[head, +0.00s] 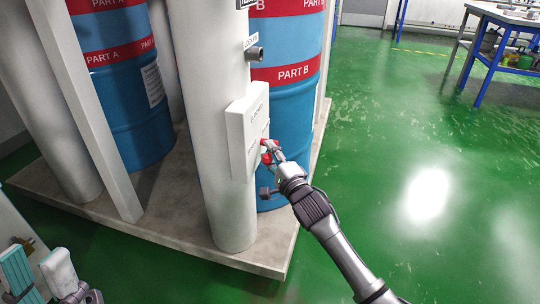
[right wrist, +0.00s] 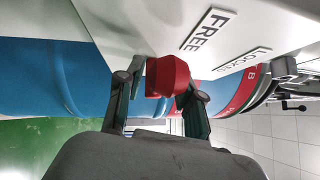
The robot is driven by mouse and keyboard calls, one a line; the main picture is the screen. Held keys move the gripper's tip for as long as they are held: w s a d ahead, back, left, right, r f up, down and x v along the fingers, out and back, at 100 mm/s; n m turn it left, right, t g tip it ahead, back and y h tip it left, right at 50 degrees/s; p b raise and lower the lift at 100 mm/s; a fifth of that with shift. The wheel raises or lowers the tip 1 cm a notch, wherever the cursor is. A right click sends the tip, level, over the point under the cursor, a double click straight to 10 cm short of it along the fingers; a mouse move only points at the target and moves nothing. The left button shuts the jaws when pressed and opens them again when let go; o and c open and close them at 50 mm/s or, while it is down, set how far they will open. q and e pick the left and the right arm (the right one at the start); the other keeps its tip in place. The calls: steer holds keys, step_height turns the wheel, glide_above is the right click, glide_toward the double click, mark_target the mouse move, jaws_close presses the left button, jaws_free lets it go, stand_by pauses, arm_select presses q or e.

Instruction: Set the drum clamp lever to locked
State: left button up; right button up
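The red lever knob (head: 268,151) sticks out from a white clamp plate (head: 236,132) on a white post in front of the blue drums. In the right wrist view the red knob (right wrist: 170,76) sits between the fingertips of my right gripper (right wrist: 162,82), which look closed against its two sides. FREE (right wrist: 208,30) and LOCKED (right wrist: 243,59) labels are on the plate. The knob appears nearer FREE, but I cannot tell the lever's exact setting. The lever's shaft is mostly hidden. My left gripper (head: 40,272) is at the bottom left, fingers apart and empty, far from the lever.
The Part B drum (head: 290,110) stands behind the post, the Part A drum (head: 125,80) to the left. A grey pipe stub (head: 255,53) juts out above the plate. All stand on a low platform (head: 160,225).

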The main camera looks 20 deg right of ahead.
steer(key=shift+c, duration=0.2)
jaws_close()
stand_by(0.3)
